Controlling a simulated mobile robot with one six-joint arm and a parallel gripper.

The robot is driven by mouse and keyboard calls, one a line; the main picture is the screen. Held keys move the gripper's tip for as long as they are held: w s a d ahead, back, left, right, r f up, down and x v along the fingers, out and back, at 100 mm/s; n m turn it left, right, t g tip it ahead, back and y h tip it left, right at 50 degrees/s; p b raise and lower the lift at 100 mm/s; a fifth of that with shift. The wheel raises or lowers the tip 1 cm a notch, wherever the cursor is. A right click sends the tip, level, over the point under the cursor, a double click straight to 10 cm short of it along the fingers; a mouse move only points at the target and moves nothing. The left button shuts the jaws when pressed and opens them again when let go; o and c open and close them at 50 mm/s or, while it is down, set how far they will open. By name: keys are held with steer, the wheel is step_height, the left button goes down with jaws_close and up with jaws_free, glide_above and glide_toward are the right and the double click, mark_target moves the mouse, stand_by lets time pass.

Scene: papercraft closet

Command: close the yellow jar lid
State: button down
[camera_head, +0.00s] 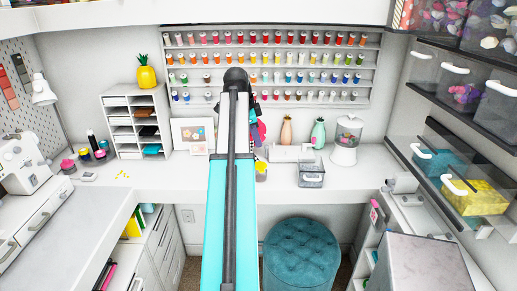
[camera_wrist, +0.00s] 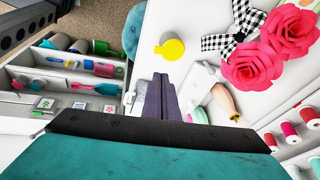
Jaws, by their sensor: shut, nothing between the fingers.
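A jar with a round yellow lid (camera_wrist: 173,49) stands on the white desk in the wrist view. I see it mostly from above, with a small yellow part sticking out at its left; whether the lid is fully seated, I cannot tell. In the head view a yellow-topped jar (camera_head: 261,167) shows just right of my arm. My gripper (camera_wrist: 161,80) is shut and empty, its dark fingers pointing towards the jar but apart from it in the picture. In the head view my gripper is hidden behind my arm.
Pink paper roses (camera_wrist: 272,55) with a checkered bow lie right of the jar. A vase (camera_wrist: 226,100) is near my fingers. Small jars (camera_head: 100,154) stand at the desk's left. A clear box (camera_head: 311,176) and a dispenser (camera_head: 346,140) stand right. A teal stool (camera_head: 302,250) is below.

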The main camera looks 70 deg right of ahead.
steer(key=shift+b+v, duration=0.4)
steer(key=shift+v, duration=1.35)
